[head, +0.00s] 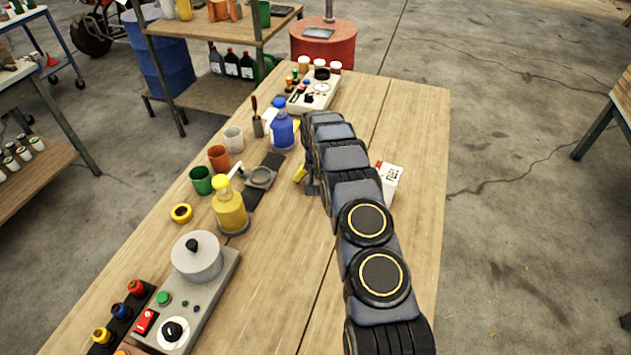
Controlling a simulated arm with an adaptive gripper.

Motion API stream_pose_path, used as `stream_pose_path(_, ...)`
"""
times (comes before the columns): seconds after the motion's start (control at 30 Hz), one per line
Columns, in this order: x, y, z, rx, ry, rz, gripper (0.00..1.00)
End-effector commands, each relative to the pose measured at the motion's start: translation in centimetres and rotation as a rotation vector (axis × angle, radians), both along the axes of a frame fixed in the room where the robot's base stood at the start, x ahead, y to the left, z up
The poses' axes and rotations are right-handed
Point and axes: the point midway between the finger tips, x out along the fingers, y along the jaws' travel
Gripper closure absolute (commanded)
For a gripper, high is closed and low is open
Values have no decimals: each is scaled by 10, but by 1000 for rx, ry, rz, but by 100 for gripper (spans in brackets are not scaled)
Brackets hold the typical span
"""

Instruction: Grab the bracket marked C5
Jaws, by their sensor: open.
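My gripper (312,187) is at the end of my dark arm, low over the middle of the wooden table (290,265). It is small and partly hidden by the arm, and it is open. A small yellow piece (300,172) shows just left of it; I cannot tell whether they touch, or whether this piece is a bracket. I can read no C5 mark anywhere. A white box (391,177) with dark print and a red patch stands right of my arm, partly hidden by it. The table directly under the arm is hidden.
Left of my gripper stand a blue spray bottle (283,130), a yellow pump bottle (230,209) and several cups (219,158). Control boxes stand at the near left (185,305) and far end (314,92). The table's right strip (420,130) is clear.

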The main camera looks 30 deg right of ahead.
Motion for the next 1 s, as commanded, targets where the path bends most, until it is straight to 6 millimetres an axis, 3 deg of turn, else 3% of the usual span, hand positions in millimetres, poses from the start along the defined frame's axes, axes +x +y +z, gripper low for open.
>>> stream_pose_path(0.17,0,0,0,0,0,0,22)
stream_pose_path(0.3,0,0,0,0,0,0,81)
stream_pose_path(0.33,0,0,0,0,0,0,87)
stream_pose_path(0.77,0,0,4,0,0,0,88)
stream_pose_path(0.87,0,0,12,-1,-1,1,88)
stream_pose_path(1.0,-1,0,37,-1,-3,-1,88)
